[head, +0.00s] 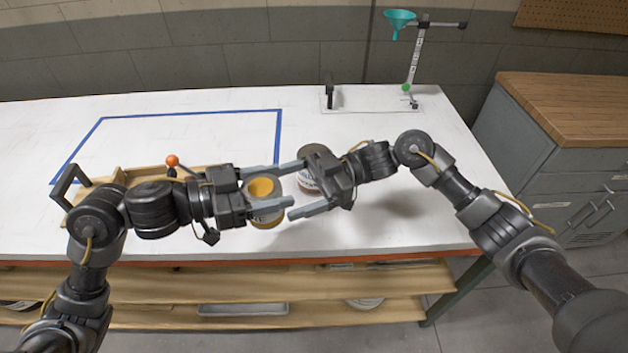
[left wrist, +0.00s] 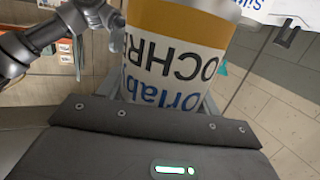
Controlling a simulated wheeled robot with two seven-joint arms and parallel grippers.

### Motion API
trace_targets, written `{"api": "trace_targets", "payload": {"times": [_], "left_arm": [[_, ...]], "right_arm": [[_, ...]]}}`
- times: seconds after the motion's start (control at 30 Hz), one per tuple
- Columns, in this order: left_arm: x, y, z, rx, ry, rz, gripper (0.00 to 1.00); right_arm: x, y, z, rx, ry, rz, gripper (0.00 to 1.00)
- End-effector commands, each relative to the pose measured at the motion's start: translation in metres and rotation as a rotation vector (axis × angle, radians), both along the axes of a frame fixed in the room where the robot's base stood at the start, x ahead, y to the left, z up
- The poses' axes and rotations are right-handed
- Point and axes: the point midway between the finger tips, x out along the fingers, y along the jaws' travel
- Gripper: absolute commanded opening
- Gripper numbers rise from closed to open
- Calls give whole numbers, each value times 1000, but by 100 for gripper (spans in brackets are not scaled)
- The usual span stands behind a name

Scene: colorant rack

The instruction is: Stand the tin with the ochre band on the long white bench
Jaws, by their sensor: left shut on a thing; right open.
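The tin with the ochre band (head: 266,212) is upright, its ochre top facing up, over the front part of the long white bench (head: 400,225). My left gripper (head: 282,186) is shut on it from the left. In the left wrist view the tin (left wrist: 180,45) fills the space between the fingers, with its OCHRE label upside down. I cannot tell whether its base touches the bench. My right gripper (head: 298,190) is open, its fingers pointing left towards this tin. A second tin (head: 307,183) with a reddish-brown band stands just behind, partly hidden by my right gripper.
A wooden rack (head: 130,182) with a dark handle and an orange ball (head: 172,160) is at the left. A blue taped outline (head: 277,135) marks the bench behind. A stand with a teal funnel (head: 398,20) is at the back right. The bench's right side is clear.

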Motion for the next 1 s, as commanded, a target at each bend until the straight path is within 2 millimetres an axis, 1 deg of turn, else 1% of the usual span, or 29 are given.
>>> {"api": "trace_targets", "payload": {"times": [0.03,0.1,0.3,0.43,0.73,1.0], "left_arm": [[0,0,0,-1,0,0,38],[0,0,0,-1,0,0,38],[0,0,0,-1,0,0,38],[0,0,0,-1,0,0,38],[0,0,0,-1,0,0,38],[0,0,0,-1,0,0,38]], "right_arm": [[-4,9,0,2,0,2,90],[-9,20,0,2,1,3,90],[-18,41,0,0,1,0,90],[-20,47,0,0,1,0,90],[-21,48,0,-1,1,0,90],[-21,48,0,-1,1,0,54]]}}
